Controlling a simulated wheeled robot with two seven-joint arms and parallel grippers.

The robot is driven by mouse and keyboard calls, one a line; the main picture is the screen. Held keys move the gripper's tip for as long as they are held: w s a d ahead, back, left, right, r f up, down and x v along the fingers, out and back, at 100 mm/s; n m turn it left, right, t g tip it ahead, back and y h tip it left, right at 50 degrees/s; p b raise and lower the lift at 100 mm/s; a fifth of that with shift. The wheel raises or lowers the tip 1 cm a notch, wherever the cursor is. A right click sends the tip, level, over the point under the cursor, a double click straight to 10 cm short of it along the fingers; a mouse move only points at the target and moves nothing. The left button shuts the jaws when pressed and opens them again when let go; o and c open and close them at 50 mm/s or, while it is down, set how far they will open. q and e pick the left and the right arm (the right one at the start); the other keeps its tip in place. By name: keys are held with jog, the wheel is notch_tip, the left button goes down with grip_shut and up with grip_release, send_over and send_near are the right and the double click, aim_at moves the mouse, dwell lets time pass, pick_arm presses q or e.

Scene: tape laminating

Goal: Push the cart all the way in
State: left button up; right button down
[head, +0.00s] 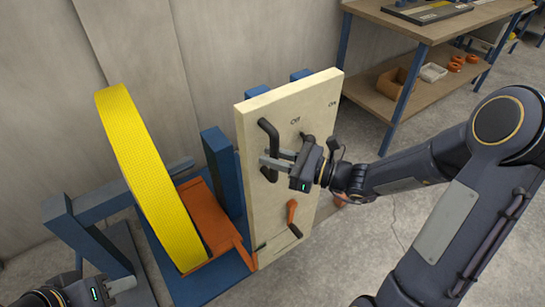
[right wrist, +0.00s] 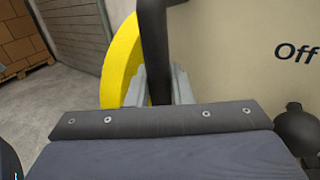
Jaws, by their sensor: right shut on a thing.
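The cart is a blue frame with a cream upright panel (head: 285,120) and an orange cradle (head: 212,215). A large yellow tape roll (head: 150,170) stands upright in it. A black handle (head: 268,140) is fixed to the panel's left part; it also shows in the right wrist view (right wrist: 153,45). My right gripper (head: 272,160) is shut on this handle, its fingers around the bar in the right wrist view (right wrist: 158,88). My left gripper (head: 122,285) is at the bottom left, apart from the cart; its fingertips are hard to make out.
An orange lever (head: 291,212) and a black knob sit on the panel, which carries "Off" lettering. A wooden workbench (head: 440,25) with a lower shelf stands at the back right. A grey wall (head: 230,50) rises behind the cart. Stacked cardboard boxes (right wrist: 20,40) show in the right wrist view.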

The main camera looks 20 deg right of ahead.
jog(key=shift+s+a, duration=0.15)
jog(key=c, duration=1.3)
grip_release()
jog(key=shift+a, duration=0.1)
jog(key=shift+c, duration=0.2)
jog(key=v, duration=0.8)
